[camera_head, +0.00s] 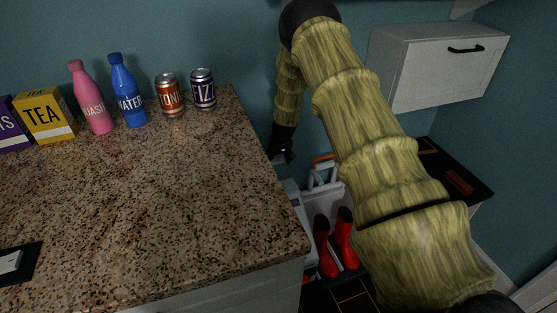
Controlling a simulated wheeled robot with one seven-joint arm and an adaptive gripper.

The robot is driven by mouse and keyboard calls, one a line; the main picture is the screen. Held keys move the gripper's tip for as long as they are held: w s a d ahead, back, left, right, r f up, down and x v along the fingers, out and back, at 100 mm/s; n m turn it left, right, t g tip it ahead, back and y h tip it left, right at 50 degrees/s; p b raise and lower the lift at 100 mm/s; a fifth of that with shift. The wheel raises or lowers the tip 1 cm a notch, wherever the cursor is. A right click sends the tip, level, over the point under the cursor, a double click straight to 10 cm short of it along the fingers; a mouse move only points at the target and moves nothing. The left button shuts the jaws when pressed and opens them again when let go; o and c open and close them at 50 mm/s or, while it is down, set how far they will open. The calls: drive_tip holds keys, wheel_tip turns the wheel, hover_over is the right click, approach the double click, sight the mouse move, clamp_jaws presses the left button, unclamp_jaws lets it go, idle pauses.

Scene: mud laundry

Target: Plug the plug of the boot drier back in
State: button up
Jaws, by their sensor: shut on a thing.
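My gripper (281,157) hangs pointing down beyond the right edge of the counter, near the teal wall. It is small and dark in this view. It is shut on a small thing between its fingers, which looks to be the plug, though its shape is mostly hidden. A pair of red boots (345,243) stands low down between the counter and my arm. A pale rack-like thing (325,190) with an orange part stands behind them; it may be the boot drier, but I cannot tell. I see no socket or cord clearly.
A speckled granite counter (150,210) fills the left. Tea box (45,115), pink bottle (93,100), blue bottle (128,93) and two cans (170,96) stand along its back. A white wall cabinet (440,68) hangs at right above a dark-topped surface (450,170).

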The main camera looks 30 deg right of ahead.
drive_tip(key=shift+w+d+r, duration=0.2)
drive_tip(key=shift+w+r, duration=0.7)
drive_tip(key=shift+r, duration=0.05)
drive_tip(key=s+a+r, duration=0.1)
drive_tip(key=s+r, duration=0.3)
drive_tip(key=r, duration=0.1)
drive_tip(key=shift+r, duration=0.3)
drive_tip(key=shift+s, duration=0.1)
